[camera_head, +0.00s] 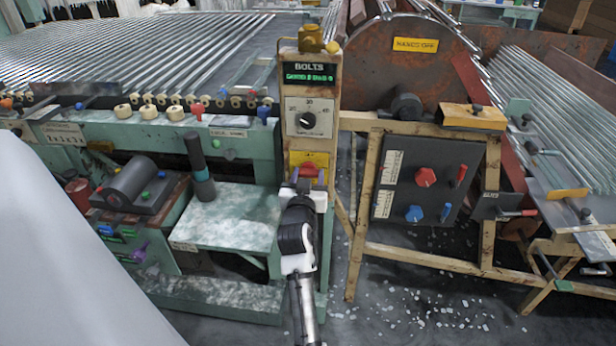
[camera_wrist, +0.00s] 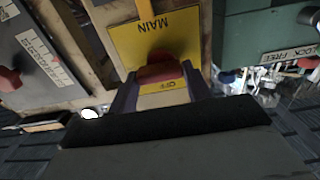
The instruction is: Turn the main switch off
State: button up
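The main switch is a red handle (camera_head: 311,170) on a yellow plate (camera_head: 309,158), low on the beige post below the dial. My gripper (camera_head: 310,177) is at the switch, with purple fingers on either side of the handle. The fingers also flank it closely in the wrist view (camera_wrist: 162,85). I cannot tell whether they press on it.
The beige post (camera_head: 334,110) carries a dial (camera_head: 307,119) and a green-lit BOLTS display (camera_head: 309,77). A dark panel (camera_head: 425,182) with red and blue knobs stands to the right. A green bench (camera_head: 230,220) is to the left. Small shards lie on the floor.

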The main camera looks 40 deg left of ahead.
jog(key=c, duration=0.4)
jog(key=shift+c, duration=0.2)
jog(key=shift+n, duration=0.3)
jog(key=n+p, duration=0.1)
jog(key=n, duration=0.2)
jog(key=shift+r+p, duration=0.15)
jog(key=shift+p, duration=0.15)
jog(key=n+p, duration=0.1)
jog(key=n, duration=0.3)
jog(key=shift+p, duration=0.35)
jog(key=n+p, duration=0.1)
jog(key=n, duration=0.1)
jog(key=n+p, duration=0.1)
jog(key=n, duration=0.2)
jog(key=shift+s+a+r+n+p, duration=0.1)
jog(key=shift+a+n+p, duration=0.05)
jog(key=shift+n+p, duration=0.2)
jog(key=shift+a+n+p, duration=0.1)
jog(key=shift+n+p, duration=1.2)
jog(key=shift+n, duration=0.95)
jog(key=shift+f, duration=0.2)
